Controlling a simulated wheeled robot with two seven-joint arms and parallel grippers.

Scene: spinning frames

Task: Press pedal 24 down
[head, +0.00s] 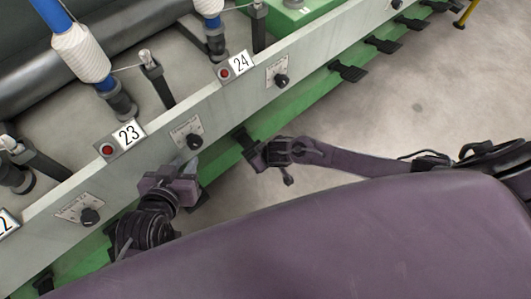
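The number plate 24 (240,63) sits on the machine's pale top rail, beside a red button. A black pedal (243,138) juts from the green lower rail below that plate and looks like pedal 24; part of it is behind my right gripper. My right gripper (265,155) is right at this pedal; I cannot tell if it touches. My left gripper (185,178) is lower left, in front of the pale panel below plate 23 (128,133). The fingers of both grippers are too small and dark to read as open or shut.
The green rail (300,115) runs diagonally along the machine's foot, with more black pedals (349,72) farther right. A black knob (281,80) is on the panel near plate 24. White yarn bobbins (80,52) stand above the rail. The grey floor (420,120) at right is clear.

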